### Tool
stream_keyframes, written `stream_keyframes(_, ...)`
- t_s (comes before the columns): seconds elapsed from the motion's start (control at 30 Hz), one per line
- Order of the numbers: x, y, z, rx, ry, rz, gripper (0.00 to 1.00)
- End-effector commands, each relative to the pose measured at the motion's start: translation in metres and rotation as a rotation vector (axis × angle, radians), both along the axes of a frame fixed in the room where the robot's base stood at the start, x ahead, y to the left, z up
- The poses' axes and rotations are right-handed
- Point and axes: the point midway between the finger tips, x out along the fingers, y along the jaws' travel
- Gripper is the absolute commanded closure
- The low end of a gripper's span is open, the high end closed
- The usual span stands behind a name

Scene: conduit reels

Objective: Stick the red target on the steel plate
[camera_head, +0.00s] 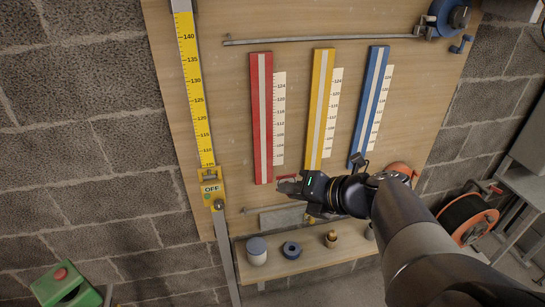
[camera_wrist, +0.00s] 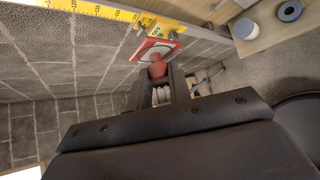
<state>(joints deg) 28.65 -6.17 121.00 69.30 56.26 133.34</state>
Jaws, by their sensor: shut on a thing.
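The red target (camera_wrist: 155,50) shows in the wrist view as a red-rimmed square with a red stub between the fingers. My gripper (camera_wrist: 158,86) is shut on that stub. A flat grey plate (camera_head: 282,217), which looks like the steel plate, is on the wooden board below my gripper. The target appears apart from it. My wrist may cover part of the board near the plate.
A shelf (camera_head: 300,264) under the board holds a lidded jar (camera_head: 257,252), a blue ring (camera_head: 291,249) and a small pot (camera_head: 331,239). An orange reel (camera_head: 464,217) is at right.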

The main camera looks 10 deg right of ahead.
Motion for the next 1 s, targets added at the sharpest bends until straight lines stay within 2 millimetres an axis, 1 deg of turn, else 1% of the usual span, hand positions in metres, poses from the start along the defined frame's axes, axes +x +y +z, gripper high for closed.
stream_keyframes(0.7,-0.029,0.0,0.001,0.0,0.0,-0.002,1.0)
stream_keyframes(1.0,-0.033,0.0,0.0,-0.001,-0.001,0.0,1.0)
